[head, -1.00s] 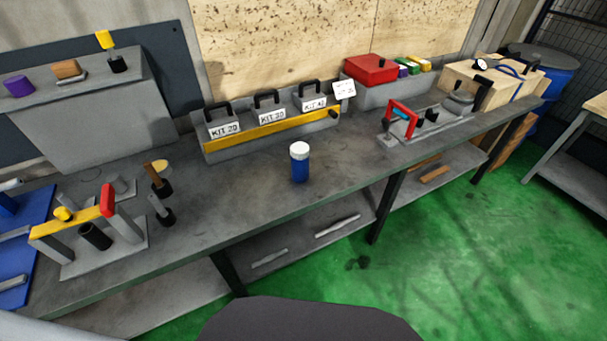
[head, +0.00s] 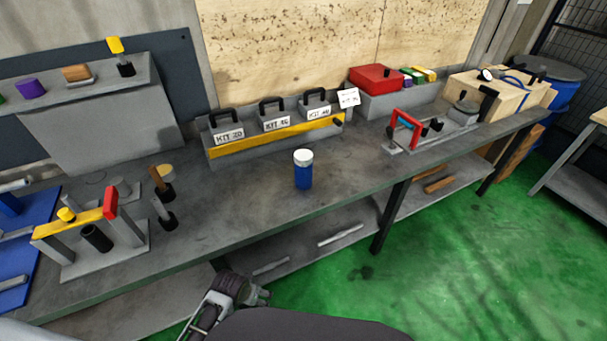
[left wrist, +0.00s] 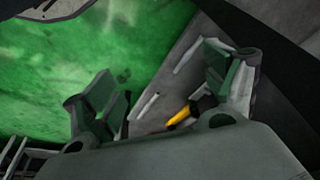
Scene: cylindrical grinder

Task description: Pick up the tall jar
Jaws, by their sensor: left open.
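The tall jar (head: 303,172) is blue with a white lid and stands upright near the front middle of the grey workbench (head: 240,205). My left gripper (head: 262,295) shows at the bottom of the head view, in front of the bench and lower in the picture than the jar, well apart from it. In the left wrist view its two fingers (left wrist: 168,92) are spread, with nothing between them. The jar is not seen in the left wrist view. My right gripper is in neither view.
A rack of KIT boxes (head: 275,135) stands behind the jar. A grey fixture with a red-topped handle (head: 92,230) stands to the left, a red-handled one (head: 408,128) to the right. Metal bars (head: 340,236) lie on the lower shelf. Bench around the jar is clear.

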